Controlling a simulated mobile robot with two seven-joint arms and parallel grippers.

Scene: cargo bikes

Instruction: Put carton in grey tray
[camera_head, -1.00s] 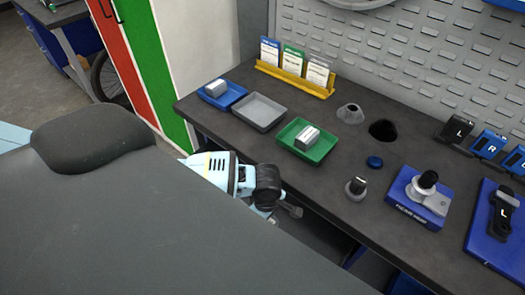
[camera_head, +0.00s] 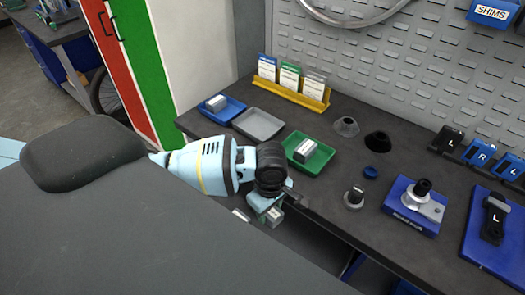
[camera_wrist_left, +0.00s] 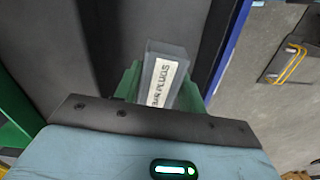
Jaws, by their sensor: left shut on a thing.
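The grey tray (camera_head: 258,125) sits empty on the dark bench, between the blue tray (camera_head: 236,108) and the green tray (camera_head: 326,156). My left gripper (camera_head: 268,208) is low beside the bench's front edge, in front of the trays. It is shut on a grey carton (camera_head: 274,214). One carton (camera_head: 217,103) lies in the blue tray and another (camera_head: 304,150) in the green tray. My right gripper is not in view.
A yellow card holder (camera_head: 295,96) stands behind the trays. Right of them are a grey cone (camera_head: 346,126), a black cone (camera_head: 377,142), a blue cap (camera_head: 370,172) and a dark knob (camera_head: 354,196). A blue fixture (camera_head: 412,212) stands further right.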

